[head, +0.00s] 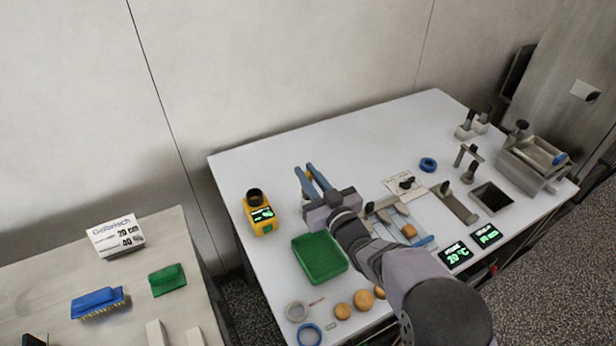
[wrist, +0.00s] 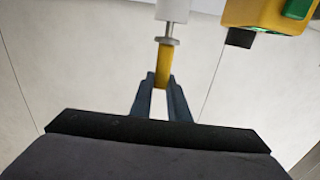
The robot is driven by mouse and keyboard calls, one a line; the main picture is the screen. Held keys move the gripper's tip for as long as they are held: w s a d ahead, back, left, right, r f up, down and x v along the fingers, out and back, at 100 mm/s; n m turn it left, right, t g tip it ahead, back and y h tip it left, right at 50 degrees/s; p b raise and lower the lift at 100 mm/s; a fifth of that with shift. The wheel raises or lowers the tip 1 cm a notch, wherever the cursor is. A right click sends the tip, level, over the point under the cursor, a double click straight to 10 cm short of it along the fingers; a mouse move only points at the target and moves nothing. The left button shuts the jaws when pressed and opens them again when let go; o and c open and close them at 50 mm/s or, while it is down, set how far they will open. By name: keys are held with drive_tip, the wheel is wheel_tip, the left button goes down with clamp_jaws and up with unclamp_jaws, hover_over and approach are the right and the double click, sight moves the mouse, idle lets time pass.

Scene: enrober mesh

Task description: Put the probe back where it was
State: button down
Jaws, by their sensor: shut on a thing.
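The probe, as far as it shows, is a yellow piece (wrist: 163,62) with a thin metal stem and a white cylinder above it in the wrist view. My gripper (wrist: 162,84) is shut on the yellow piece. In the head view my gripper (head: 306,168) is over the left part of the white table, and the probe cannot be made out there. A yellow device (head: 260,214) with a black round top and a green-lit display stands left of my gripper, apart from it. The device also shows at the wrist view's upper right (wrist: 268,14).
On the white table (head: 300,145) a green tray (head: 319,258) lies below my gripper. Blocks, displays and a metal bin (head: 533,162) stand to the right. The back left is clear.

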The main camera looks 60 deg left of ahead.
drive_tip(key=shift+f, duration=0.95)
drive_tip(key=c, duration=1.7)
unclamp_jaws()
drive_tip(key=shift+r, duration=0.15)
drive_tip(key=shift+r, duration=0.1)
drive_tip(key=shift+d, duration=0.6)
drive_tip(key=d+b, duration=0.3)
drive_tip(key=d, duration=0.8)
